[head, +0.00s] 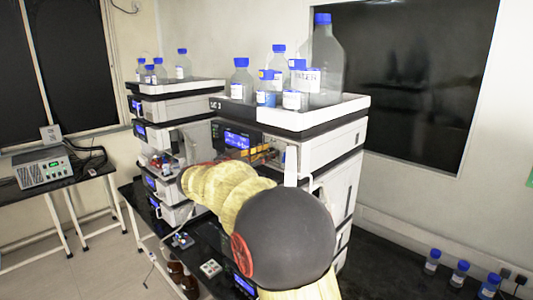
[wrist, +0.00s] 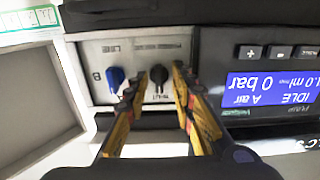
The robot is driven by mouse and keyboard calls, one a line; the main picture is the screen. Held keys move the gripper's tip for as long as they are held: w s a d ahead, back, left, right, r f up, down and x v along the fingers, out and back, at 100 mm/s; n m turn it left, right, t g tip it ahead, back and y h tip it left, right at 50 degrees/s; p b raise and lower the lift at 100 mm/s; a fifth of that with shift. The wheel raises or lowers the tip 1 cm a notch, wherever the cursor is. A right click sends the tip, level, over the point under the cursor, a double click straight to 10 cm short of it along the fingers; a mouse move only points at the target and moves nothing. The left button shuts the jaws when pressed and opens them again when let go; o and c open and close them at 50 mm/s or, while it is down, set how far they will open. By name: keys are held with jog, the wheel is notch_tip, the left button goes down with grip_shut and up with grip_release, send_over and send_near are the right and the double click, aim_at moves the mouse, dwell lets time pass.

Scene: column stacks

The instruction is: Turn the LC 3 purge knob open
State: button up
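In the wrist view, upside down, a pale panel carries a black knob (wrist: 159,76) and a blue knob (wrist: 115,77) to its left. Small lettering on the panel is hard to read. My gripper (wrist: 160,78) is open, with one yellow-and-black finger on each side of the black knob. Small gaps seem to remain beside the knob; contact cannot be told. In the head view, the LC 3 stack (head: 313,147) has its label on the top tray edge, and my arm hides much of its front and the knobs.
A blue display (wrist: 270,88) reading IDLE and 0 bar sits right of the knobs in the wrist view. An open pale door or panel (wrist: 35,105) stands at left. Blue-capped bottles (head: 326,60) stand on top of the stack. Another stack (head: 180,105) is at left.

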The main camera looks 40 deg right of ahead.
jog(key=shift+c, duration=0.4)
grip_shut()
jog(key=shift+n+b, duration=0.3)
jog(key=shift+b, duration=0.15)
jog(key=n+b, duration=0.2)
jog(key=b, duration=0.1)
jog(key=shift+f+n, duration=0.15)
jog(key=shift+n, duration=0.15)
jog(key=n+b, duration=0.1)
jog(key=n, duration=1.4)
jog(key=shift+w, duration=0.15)
